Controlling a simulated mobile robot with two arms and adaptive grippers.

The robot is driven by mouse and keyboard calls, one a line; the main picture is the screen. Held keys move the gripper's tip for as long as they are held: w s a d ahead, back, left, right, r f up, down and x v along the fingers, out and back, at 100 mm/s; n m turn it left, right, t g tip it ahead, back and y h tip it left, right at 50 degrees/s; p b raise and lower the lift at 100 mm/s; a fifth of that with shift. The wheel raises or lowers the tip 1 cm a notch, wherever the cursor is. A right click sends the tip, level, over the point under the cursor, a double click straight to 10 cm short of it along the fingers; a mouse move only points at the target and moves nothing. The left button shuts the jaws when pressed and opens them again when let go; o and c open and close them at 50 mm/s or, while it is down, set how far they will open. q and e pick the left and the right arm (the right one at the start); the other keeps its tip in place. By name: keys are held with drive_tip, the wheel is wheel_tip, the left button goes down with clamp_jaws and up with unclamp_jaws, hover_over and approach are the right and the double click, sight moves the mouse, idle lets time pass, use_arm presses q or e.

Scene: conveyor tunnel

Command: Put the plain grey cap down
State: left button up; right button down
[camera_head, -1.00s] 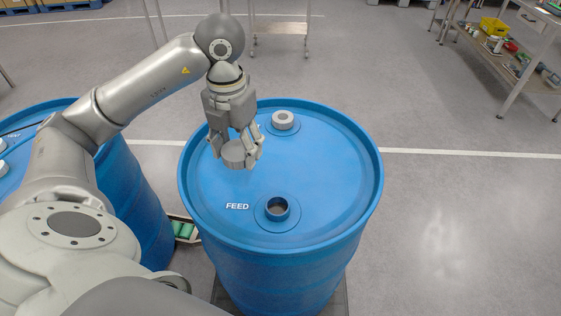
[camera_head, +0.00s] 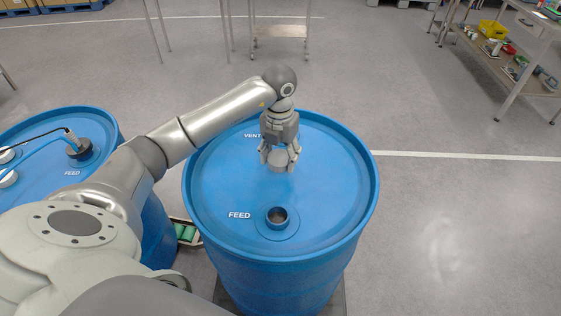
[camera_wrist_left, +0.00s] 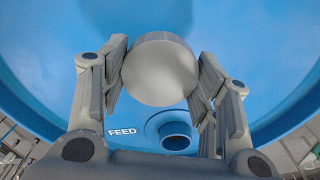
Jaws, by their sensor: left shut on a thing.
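The plain grey cap (camera_head: 277,163) is a short round disc held between the fingers of my left gripper (camera_head: 279,157). My left gripper is shut on it, over the top of the blue drum (camera_head: 215,180). In the left wrist view the cap (camera_wrist_left: 160,72) sits between the two fingers with the blue drum top behind it. The cap looks apart from the drum top, though the gap is hard to judge. The open FEED port (camera_head: 277,216) is in front of the gripper and uncovered. The VENT port is hidden behind my gripper. My right gripper is not in view.
A second blue drum (camera_head: 40,178) stands at the left, with a fitting (camera_head: 78,147) and hoses on its top. A green-and-white item (camera_head: 186,232) lies on the floor between the drums. Shelving (camera_head: 510,60) stands at the far right. The drum's right side is clear.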

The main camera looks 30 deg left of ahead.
sight(281, 157)
use_arm(q)
drive_tip(key=shift+w+d+f, duration=0.1)
drive_tip(key=shift+f, duration=0.25)
wheel_tip(281, 157, down, 2)
drive_tip(key=shift+f+p, duration=0.1)
drive_tip(key=shift+p, duration=0.75)
drive_tip(key=shift+f, duration=0.25)
drive_tip(key=shift+f, duration=0.1)
drive_tip(key=shift+f, duration=0.1)
drive_tip(key=o, duration=1.2)
